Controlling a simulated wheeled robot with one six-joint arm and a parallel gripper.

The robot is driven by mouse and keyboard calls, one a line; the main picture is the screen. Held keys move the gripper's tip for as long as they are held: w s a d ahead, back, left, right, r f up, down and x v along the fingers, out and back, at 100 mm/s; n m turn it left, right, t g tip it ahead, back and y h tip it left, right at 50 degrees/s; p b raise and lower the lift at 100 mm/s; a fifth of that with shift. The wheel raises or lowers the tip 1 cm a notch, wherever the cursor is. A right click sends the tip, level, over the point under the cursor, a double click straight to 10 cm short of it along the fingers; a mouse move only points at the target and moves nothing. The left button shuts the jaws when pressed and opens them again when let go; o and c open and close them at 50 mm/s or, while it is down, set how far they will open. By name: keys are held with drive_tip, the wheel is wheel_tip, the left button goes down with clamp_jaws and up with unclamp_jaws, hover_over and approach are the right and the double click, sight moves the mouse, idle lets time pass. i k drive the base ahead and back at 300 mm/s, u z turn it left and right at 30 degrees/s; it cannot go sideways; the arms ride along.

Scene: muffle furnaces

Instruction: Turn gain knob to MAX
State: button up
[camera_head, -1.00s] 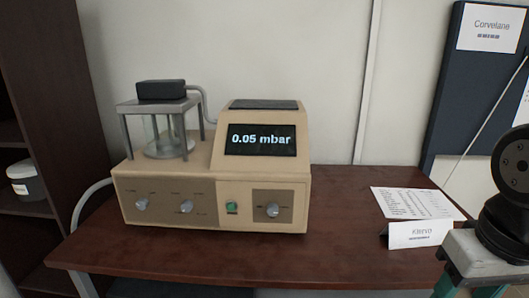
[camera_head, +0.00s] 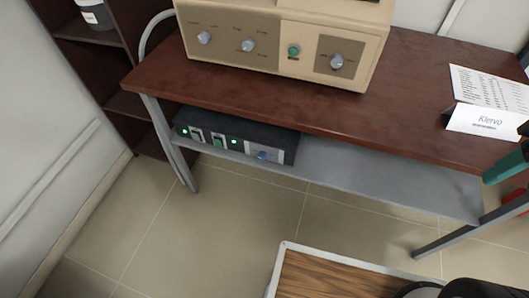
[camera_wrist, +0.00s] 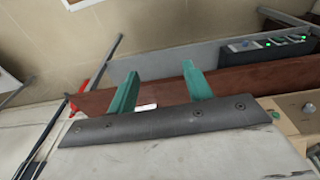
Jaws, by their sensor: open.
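A beige instrument (camera_head: 280,40) stands on the brown table, its upper part cut off in the head view. Its front carries a left knob (camera_head: 204,38), a middle knob (camera_head: 248,46), a green button (camera_head: 294,51) and a right knob (camera_head: 337,62). A dark box (camera_head: 235,138) on the lower shelf has green lights, switches and a blue-marked knob (camera_head: 263,155). The labels are too small to tell which knob is gain. My gripper (camera_wrist: 160,69) is open and empty, its teal fingers apart, away from all the knobs. One teal finger shows at the head view's right edge.
The brown table (camera_head: 420,80) has a grey lower shelf (camera_head: 390,182), mostly clear to the right of the box. A dark shelf unit (camera_head: 100,60) stands at left. The floor in front is tiled.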

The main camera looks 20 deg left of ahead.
sight(263, 154)
drive_tip(key=u, duration=1.65)
drive_tip(key=k, duration=0.55)
drive_tip(key=z, duration=0.5)
drive_tip(key=i, duration=0.5)
